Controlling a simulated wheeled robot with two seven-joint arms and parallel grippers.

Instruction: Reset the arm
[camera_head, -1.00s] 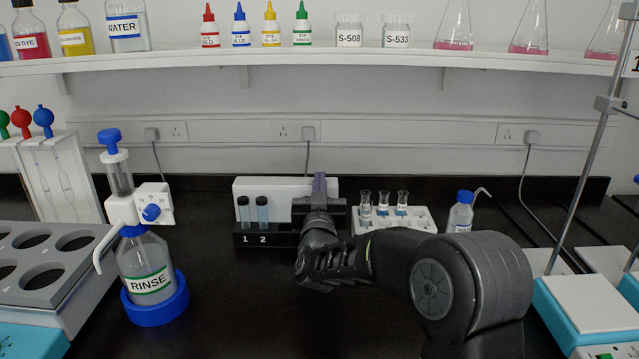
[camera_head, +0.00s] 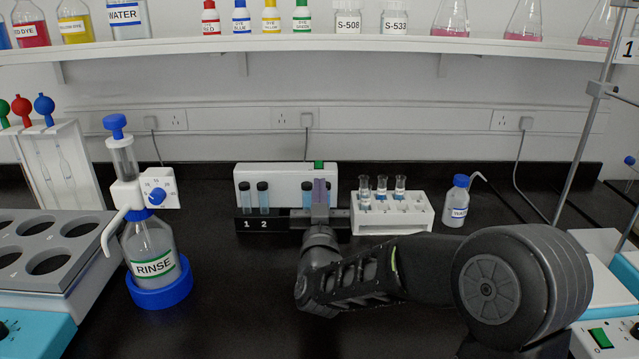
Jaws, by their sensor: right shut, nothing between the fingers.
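My right arm comes in from the lower right. Its right gripper (camera_head: 320,192) points away from me and is shut and empty, in front of the white instrument box with the dark vial holder (camera_head: 285,175). The gripper and wrist hide part of that holder. Vials 1 (camera_head: 245,196) and 2 (camera_head: 263,196) stand upright at its left, and more vials show partly around the gripper. My left gripper is not in view.
A white rack (camera_head: 405,217) with small glass tubes stands just right of the gripper. The rinse bottle (camera_head: 154,258) stands at left, a small wash bottle (camera_head: 456,205) at right. A shelf (camera_head: 330,45) of bottles runs above.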

